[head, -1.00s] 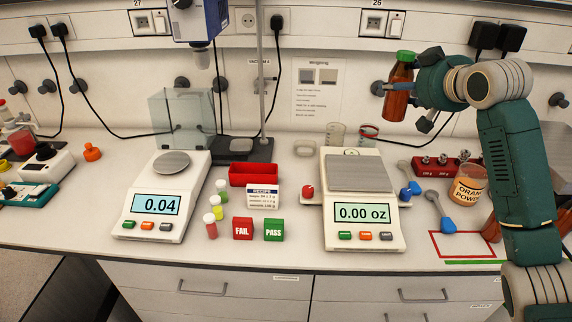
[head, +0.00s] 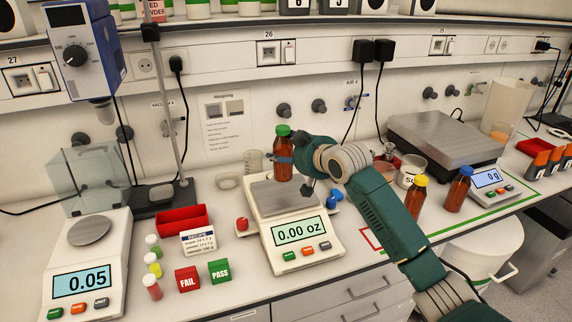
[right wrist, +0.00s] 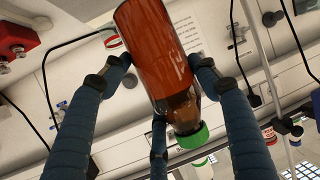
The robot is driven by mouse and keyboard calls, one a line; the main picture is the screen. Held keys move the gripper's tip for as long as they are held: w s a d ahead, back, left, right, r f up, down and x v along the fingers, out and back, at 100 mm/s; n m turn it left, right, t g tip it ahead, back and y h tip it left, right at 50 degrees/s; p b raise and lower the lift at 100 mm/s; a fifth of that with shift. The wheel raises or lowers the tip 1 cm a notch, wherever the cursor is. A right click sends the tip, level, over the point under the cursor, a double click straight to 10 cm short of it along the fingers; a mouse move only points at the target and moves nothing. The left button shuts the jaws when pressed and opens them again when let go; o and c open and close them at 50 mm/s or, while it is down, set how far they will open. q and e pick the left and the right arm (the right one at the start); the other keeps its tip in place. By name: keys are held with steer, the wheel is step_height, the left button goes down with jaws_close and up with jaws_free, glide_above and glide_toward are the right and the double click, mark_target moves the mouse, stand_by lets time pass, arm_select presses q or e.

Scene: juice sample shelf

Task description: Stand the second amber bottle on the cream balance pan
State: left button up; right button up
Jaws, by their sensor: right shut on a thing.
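An amber bottle with a green cap (head: 283,158) is held upright by my right gripper (head: 294,160), at the back part of the middle balance's pan (head: 283,199). Its base looks close to the pan, but I cannot tell whether it touches; the middle balance (head: 302,242) reads 0.00 oz. In the right wrist view the fingers of my right gripper (right wrist: 160,80) close around the bottle (right wrist: 160,50). Two more amber bottles, one yellow-capped (head: 415,199) and one blue-capped (head: 458,192), stand to the right. My left gripper is not in view.
A second balance (head: 86,262) at left reads 0.05. A red tray (head: 182,219), small vials and the FAIL (head: 187,279) and PASS (head: 220,271) blocks stand between the balances. A large steel-topped scale (head: 445,138) is at back right.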

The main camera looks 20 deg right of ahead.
mark_target(291, 168)
steer(key=shift+f, duration=0.65)
step_height(291, 168, down, 3)
steer(key=shift+f+p, duration=0.2)
steer(key=shift+p, duration=0.2)
steer(key=shift+f, duration=0.15)
steer(key=shift+f, duration=0.2)
steer(key=o, duration=1.4)
steer(key=shift+r, duration=0.1)
